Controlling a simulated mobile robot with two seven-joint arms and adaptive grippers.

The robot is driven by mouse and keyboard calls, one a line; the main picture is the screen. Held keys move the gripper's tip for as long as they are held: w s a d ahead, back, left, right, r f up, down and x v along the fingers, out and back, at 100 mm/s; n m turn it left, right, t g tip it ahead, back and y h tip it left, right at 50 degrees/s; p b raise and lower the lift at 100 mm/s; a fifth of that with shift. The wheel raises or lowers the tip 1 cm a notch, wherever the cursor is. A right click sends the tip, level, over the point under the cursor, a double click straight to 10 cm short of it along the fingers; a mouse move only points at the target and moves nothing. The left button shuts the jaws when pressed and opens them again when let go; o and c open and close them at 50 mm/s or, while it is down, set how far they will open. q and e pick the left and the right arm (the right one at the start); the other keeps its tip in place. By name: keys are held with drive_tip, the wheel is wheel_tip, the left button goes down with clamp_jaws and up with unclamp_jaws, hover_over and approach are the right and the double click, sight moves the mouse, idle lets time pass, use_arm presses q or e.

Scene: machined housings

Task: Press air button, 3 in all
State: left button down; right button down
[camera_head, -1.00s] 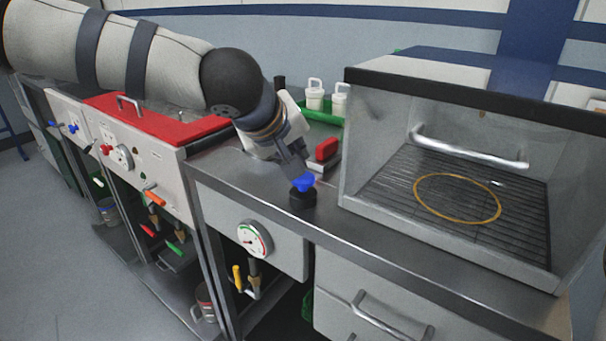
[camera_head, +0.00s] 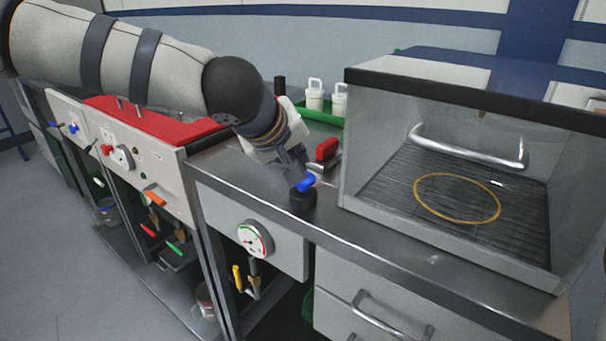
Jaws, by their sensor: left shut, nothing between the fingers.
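A short black round button body (camera_head: 302,201) stands on the steel counter, left of the glass-fronted box. I take it for the air button. A blue piece (camera_head: 306,185) sits at its top, right at my fingertips; I cannot tell whether it belongs to the button or to the gripper. My left gripper (camera_head: 307,179) comes down from the upper left, shut and empty, with its tips at the top of the button. Whether the tips press on it is too small to tell. My right gripper is not in view.
An open-fronted box (camera_head: 350,140) with a metal handle stands close on the right. A red-handled block (camera_head: 327,150) and a green tray (camera_head: 322,117) with white bottles are behind the button. A pressure gauge (camera_head: 254,238) is on the front panel below.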

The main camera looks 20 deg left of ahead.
use_arm(q)
drive_tip(key=shift+f, duration=0.85)
idle(0.8)
drive_tip(key=shift+r, duration=1.25)
drive_tip(key=shift+r, duration=2.55)
drive_tip(key=shift+f, duration=0.1)
